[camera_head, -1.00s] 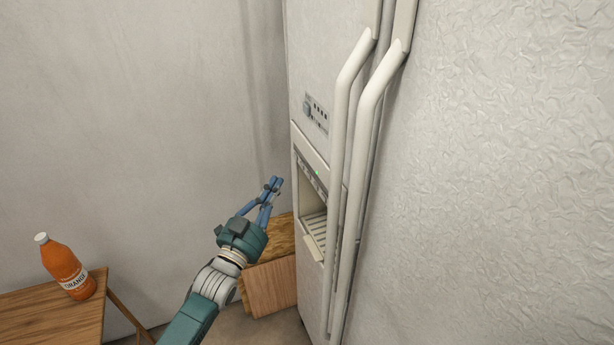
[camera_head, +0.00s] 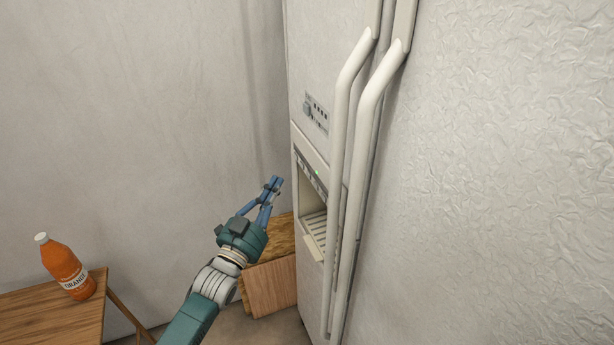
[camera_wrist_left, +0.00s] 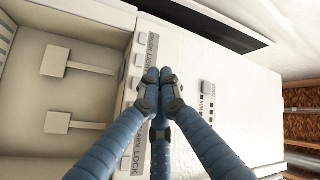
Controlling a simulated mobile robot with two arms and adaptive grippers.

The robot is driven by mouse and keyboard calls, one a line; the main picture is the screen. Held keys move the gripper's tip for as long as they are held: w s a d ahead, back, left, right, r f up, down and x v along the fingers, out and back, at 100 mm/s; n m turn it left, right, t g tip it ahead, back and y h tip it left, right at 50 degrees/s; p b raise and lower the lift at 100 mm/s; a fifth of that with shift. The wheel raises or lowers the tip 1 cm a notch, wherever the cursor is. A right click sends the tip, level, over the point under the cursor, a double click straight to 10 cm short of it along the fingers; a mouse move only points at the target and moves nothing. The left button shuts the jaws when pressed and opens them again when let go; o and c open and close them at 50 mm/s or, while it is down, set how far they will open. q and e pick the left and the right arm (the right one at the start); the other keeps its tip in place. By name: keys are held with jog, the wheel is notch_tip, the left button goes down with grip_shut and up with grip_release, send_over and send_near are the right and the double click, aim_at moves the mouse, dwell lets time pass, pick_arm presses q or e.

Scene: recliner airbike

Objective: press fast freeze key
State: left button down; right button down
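The white fridge (camera_head: 305,65) has a dispenser recess (camera_head: 313,215) with a narrow key strip (camera_head: 311,176) above it. In the left wrist view, the key strip (camera_wrist_left: 139,45) runs top to bottom with sideways lettering. "LIGHT" is readable near the top and "LOCK" near the bottom; the middle labels are hidden behind my fingers. I cannot pick out the fast freeze key. My left gripper (camera_head: 274,184) is shut and empty, its fingertips (camera_wrist_left: 159,75) together over the strip's edge in the wrist view. Contact cannot be told. My right gripper is not in view.
Two long door handles (camera_head: 352,160) stand out from the fridge, right of the dispenser. A small control panel (camera_head: 316,112) sits higher on the door. A wooden box (camera_head: 270,285) is behind my left arm. An orange bottle (camera_head: 66,265) stands on a wooden table (camera_head: 45,318) at left.

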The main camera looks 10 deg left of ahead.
aim_at(308, 176)
pick_arm(q)
jog(key=shift+a, duration=0.1)
jog(key=shift+s+a+f+m+p, duration=0.15)
jog(key=shift+s+a+m+p, duration=0.1)
jog(key=shift+a+m, duration=0.4)
jog(key=shift+s+a+f+m+p, duration=0.25)
jog(key=shift+a+m, duration=0.2)
jog(key=shift+m, duration=0.3)
jog(key=shift+s+a+f+m+p, duration=0.1)
jog(key=shift+a+m+p, duration=0.2)
jog(key=shift+a+m, duration=0.35)
jog(key=shift+d, duration=0.15)
jog(key=w+d+b, duration=0.2)
jog(key=w+d, duration=0.3)
jog(key=d, duration=0.2)
jog(key=shift+d, duration=0.1)
dwell(0.6)
jog(key=shift+w+d, duration=0.25)
jog(key=shift+d, duration=0.15)
